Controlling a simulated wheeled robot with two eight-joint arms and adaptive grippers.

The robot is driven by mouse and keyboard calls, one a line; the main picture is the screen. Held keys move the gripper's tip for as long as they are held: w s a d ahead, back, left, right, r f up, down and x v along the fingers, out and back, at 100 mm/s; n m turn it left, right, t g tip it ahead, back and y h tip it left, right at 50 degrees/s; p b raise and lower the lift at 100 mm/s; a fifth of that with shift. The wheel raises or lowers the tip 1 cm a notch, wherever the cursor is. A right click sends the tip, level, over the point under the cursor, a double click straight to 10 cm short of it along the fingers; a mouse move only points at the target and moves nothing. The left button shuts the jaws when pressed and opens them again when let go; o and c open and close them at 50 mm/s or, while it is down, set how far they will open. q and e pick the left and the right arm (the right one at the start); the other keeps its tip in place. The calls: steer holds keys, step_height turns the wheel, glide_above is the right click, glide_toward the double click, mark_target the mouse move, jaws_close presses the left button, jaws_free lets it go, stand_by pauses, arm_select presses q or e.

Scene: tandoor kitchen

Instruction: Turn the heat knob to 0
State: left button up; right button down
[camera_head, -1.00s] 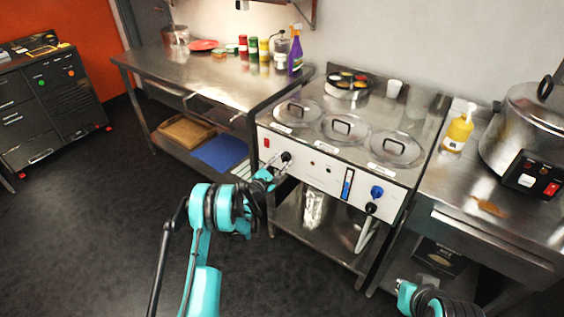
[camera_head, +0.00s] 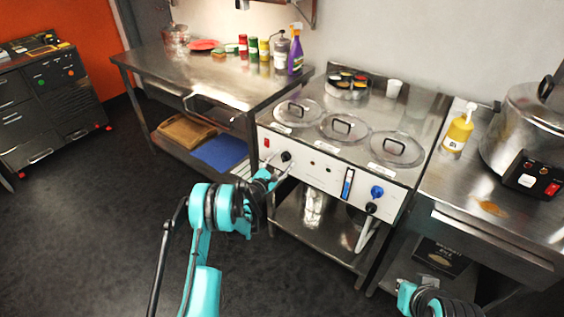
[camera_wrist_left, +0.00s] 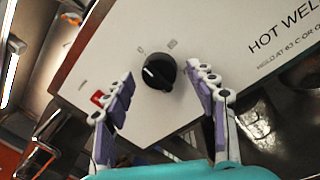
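The black heat knob (camera_head: 286,156) sits on the white front panel (camera_head: 322,172) of the hot well unit, left of its middle. In the left wrist view the knob (camera_wrist_left: 159,71) has a pale pointer line and small marks above it on the panel. My left gripper (camera_head: 279,168) is just in front of the panel. In the wrist view its two fingers (camera_wrist_left: 163,92) are spread apart, one to each side below the knob, with nothing between them; touching is not seen. My right arm (camera_head: 436,302) shows at the bottom right, but its gripper is out of view.
A red switch (camera_wrist_left: 98,97) is left of the knob. A blue knob (camera_head: 377,191) and a black knob (camera_head: 371,208) are at the panel's right. Lidded wells (camera_head: 343,128) are on top. The floor (camera_head: 95,215) at left is clear.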

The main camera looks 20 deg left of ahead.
arm_select(q)
steer(key=v, duration=0.7)
steer(key=shift+s, duration=0.25)
stand_by(0.3)
steer(key=s+d+r+m+g, duration=0.3)
steer(key=s+d+r+m, duration=0.3)
steer(key=r+m, duration=0.15)
steer(key=s+d+r+m+g, duration=0.3)
steer(key=s+d+r+m, duration=0.35)
steer(key=r, duration=0.25)
steer(key=s+a+f+m+g+y, duration=0.1)
steer(key=s+m, duration=0.5)
steer(key=s, duration=0.8)
steer(key=s+a+f+m+g+y, duration=0.1)
steer(key=s+a+m+g+y, duration=0.2)
steer(key=s, duration=1.1)
steer(key=m+y, duration=0.1)
steer(key=m, duration=0.2)
steer(key=shift+f+g, duration=0.25)
steer(key=shift+g, duration=0.15)
steer(key=shift+a, duration=0.1)
